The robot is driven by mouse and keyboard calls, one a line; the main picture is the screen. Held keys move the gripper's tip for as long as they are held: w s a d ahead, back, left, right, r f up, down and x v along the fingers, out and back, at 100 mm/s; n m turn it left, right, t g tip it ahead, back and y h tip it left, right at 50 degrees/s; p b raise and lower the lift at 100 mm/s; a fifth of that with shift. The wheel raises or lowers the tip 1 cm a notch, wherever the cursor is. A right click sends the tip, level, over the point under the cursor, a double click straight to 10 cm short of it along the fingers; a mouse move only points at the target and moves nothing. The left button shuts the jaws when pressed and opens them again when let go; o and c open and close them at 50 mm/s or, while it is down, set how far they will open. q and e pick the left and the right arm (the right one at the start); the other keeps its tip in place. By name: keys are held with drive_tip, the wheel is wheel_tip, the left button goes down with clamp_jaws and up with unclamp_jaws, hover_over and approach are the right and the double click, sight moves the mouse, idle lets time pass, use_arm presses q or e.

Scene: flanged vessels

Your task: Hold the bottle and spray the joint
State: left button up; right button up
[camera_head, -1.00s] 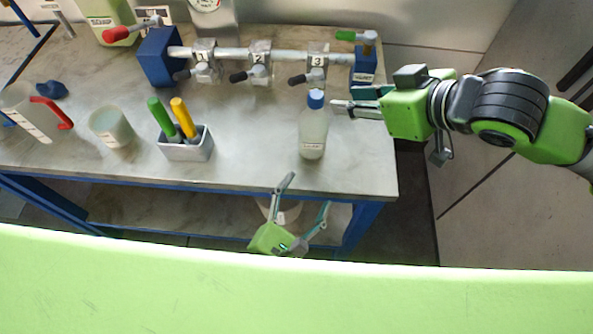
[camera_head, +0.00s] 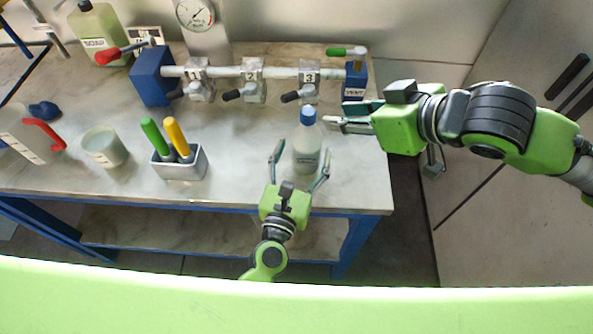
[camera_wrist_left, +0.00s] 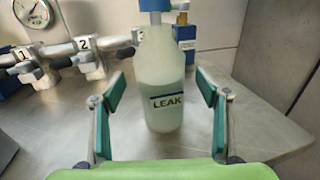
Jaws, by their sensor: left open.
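The bottle (camera_head: 307,157) is pale and translucent with a blue cap, and stands upright near the bench's right front. In the left wrist view the bottle (camera_wrist_left: 165,85) carries a "LEAK" label. My left gripper (camera_head: 301,158) is open, its fingers on either side of the bottle; in the left wrist view the fingers (camera_wrist_left: 162,95) show gaps to it. A horizontal pipe (camera_head: 225,72) has flanged joints marked 1 (camera_head: 199,82), 2 (camera_head: 252,82) and 3 (camera_head: 309,78). My right gripper (camera_head: 337,115) is open and empty, right of the bottle's cap.
A grey holder (camera_head: 180,168) with a green and a yellow pen-like tool stands left of the bottle. Further left are a cup (camera_head: 104,147) and a red-handled jug (camera_head: 22,140). A soap container (camera_head: 98,35) and gauge (camera_head: 195,14) are behind. The bench (camera_head: 240,140) is clear beside the holder.

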use_arm(q)
drive_tip(key=shift+x, duration=2.05)
drive_tip(key=shift+c, duration=0.3)
drive_tip(key=c, duration=1.5)
use_arm(e)
clamp_jaws()
